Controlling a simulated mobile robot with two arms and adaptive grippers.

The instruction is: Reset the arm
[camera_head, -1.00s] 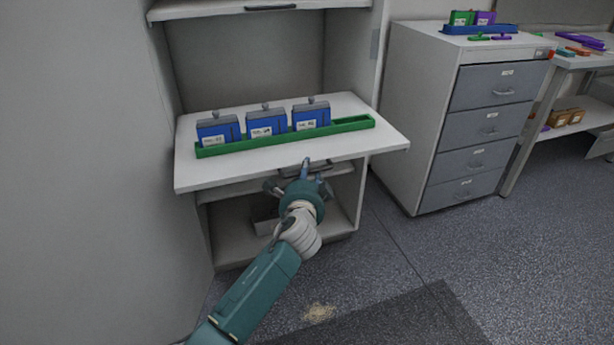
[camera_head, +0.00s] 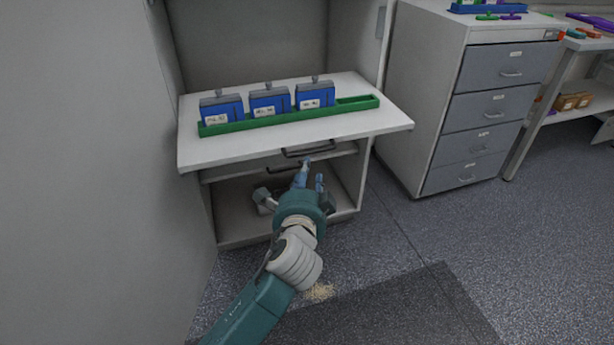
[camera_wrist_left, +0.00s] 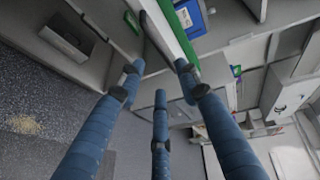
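My left gripper (camera_head: 298,186) is in front of the open cabinet, below the front edge of the pull-out shelf (camera_head: 200,155). Its fingers are spread with nothing between them, as the left wrist view (camera_wrist_left: 160,95) also shows. Three blue battery modules with white labels, left (camera_head: 221,108), middle (camera_head: 269,101) and right (camera_head: 314,95), stand upright in a green tray (camera_head: 358,103) on the shelf. The tray's right end is empty. My right gripper is not in view.
A drawer cabinet (camera_head: 430,100) stands to the right, with a blue tray (camera_head: 490,8) on top. A workbench with small boxes (camera_head: 572,101) is at the far right. A dark mat (camera_head: 400,310) lies on the floor. The floor at right is clear.

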